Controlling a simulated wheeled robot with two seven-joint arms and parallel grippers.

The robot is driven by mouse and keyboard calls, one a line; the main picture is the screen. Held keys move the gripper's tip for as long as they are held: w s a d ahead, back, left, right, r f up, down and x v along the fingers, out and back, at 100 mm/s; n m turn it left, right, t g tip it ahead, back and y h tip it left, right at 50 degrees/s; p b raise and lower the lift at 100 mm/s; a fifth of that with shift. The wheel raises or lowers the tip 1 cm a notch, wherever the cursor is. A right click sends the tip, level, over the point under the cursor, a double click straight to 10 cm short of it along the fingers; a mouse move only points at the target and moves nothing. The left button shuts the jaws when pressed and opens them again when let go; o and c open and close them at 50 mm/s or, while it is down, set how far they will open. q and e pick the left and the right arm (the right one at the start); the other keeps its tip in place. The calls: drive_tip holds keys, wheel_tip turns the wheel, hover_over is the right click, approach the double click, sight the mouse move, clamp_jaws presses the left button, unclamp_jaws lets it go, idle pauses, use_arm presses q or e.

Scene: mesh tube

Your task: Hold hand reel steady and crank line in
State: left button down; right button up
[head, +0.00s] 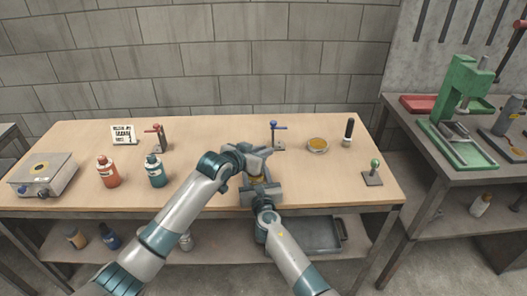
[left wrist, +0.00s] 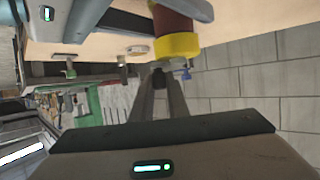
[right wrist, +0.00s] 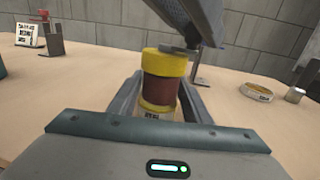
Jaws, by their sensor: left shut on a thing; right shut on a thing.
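The hand reel (right wrist: 164,85) stands upright in the right wrist view, with a yellow rim on top, a dark red body and a pale labelled lower part. My right gripper (head: 261,190) is shut around its lower part, one finger on each side. My left gripper (head: 257,155) is above the reel, at its top. In the left wrist view its fingers close on a small dark piece (left wrist: 158,78) beside the yellow rim (left wrist: 178,46), which looks like the crank knob. In the head view the grippers mostly hide the reel (head: 256,179).
On the wooden bench (head: 75,195) stand a blue-knobbed stand (head: 274,126), a round amber dish (head: 318,145), a black-handled tool (head: 348,131) and a green-knobbed stand (head: 373,174). To the left are an orange bottle (head: 108,173), a teal bottle (head: 156,171) and a metal box (head: 45,173).

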use_arm(q)
drive_tip(key=shift+m+g+h, duration=0.3)
drive_tip(key=shift+m+h, duration=0.1)
drive_tip(key=shift+s+a+f+m+g+h, duration=0.1)
drive_tip(key=shift+s+m+g+h, duration=0.1)
drive_tip(key=shift+m+g+h, duration=0.4)
drive_tip(key=shift+s+a+m+g+h, duration=0.1)
drive_tip(key=shift+s+m+g+h, duration=0.1)
drive_tip(key=shift+m+g+h, duration=0.35)
drive_tip(key=shift+s+a+f+m+g+h, duration=0.15)
drive_tip(key=shift+m+g+h, duration=0.25)
drive_tip(key=shift+m+g, duration=0.25)
drive_tip(key=shift+s+a+r+m+g+h, duration=0.1)
drive_tip(key=shift+m+g+h, duration=0.25)
drive_tip(key=shift+m+g, duration=0.55)
drive_tip(key=shift+m, duration=0.1)
drive_tip(key=c, duration=1.7)
unclamp_jaws()
drive_tip(key=shift+s+a, duration=0.1)
drive_tip(key=shift+a, duration=0.05)
drive_tip(key=v, duration=1.1)
drive_tip(key=shift+s+a, duration=0.15)
drive_tip(key=shift+a, duration=0.25)
